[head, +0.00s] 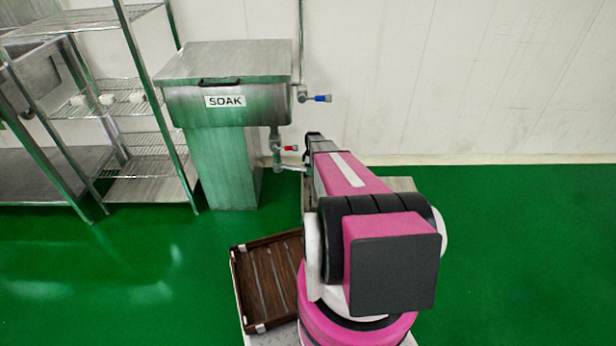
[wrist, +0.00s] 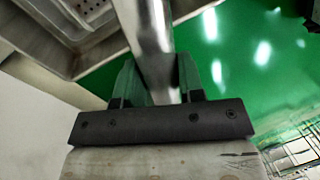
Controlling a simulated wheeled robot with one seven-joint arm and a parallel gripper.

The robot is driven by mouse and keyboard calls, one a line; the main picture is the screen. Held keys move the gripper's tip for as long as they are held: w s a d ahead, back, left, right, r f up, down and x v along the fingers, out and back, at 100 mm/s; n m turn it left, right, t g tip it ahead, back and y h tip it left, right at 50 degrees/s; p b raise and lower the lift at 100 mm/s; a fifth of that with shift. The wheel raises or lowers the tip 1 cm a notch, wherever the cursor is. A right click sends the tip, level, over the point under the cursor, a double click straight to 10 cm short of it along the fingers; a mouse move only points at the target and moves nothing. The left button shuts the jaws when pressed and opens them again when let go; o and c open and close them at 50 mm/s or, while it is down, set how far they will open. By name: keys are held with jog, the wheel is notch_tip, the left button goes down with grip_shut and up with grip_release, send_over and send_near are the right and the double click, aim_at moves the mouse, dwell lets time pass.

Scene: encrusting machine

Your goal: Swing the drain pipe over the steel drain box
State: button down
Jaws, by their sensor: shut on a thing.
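In the wrist view my gripper (wrist: 159,82) is shut on the drain pipe (wrist: 150,30), a bright steel tube running up between the two fingers. A pale grey edge (head: 402,184) right of my arm may be the steel drain box. A steel basin with a perforated bottom (wrist: 88,12) at the upper left of the wrist view may be the same box, beside the pipe rather than under it.
The steel SOAK tank (head: 228,90) stands against the white wall, with a blue-handled valve (head: 316,98). Wire shelving (head: 125,105) is at the left. A brown slatted tray (head: 266,280) lies beside my base. The green floor (head: 530,240) at the right is clear.

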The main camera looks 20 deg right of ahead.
jog(key=shift+w+d+n+h, duration=0.1)
jog(key=shift+w+d+n, duration=0.2)
jog(key=shift+w+n, duration=0.3)
jog(key=shift+w+d+n+h, duration=0.1)
jog(key=shift+w+d+n, duration=0.25)
jog(key=shift+w, duration=0.5)
jog(key=shift+w+d+n+h, duration=0.1)
jog(key=shift+w+d+n, duration=0.15)
jog(key=shift+w+n, duration=0.4)
jog(key=shift+w, duration=0.15)
jog(key=c, duration=0.7)
grip_release()
jog(key=shift+c, duration=0.2)
notch_tip(320, 180, up, 11)
jog(key=w, duration=0.2)
jog(key=shift+d+f, duration=0.2)
jog(key=shift+d, duration=0.1)
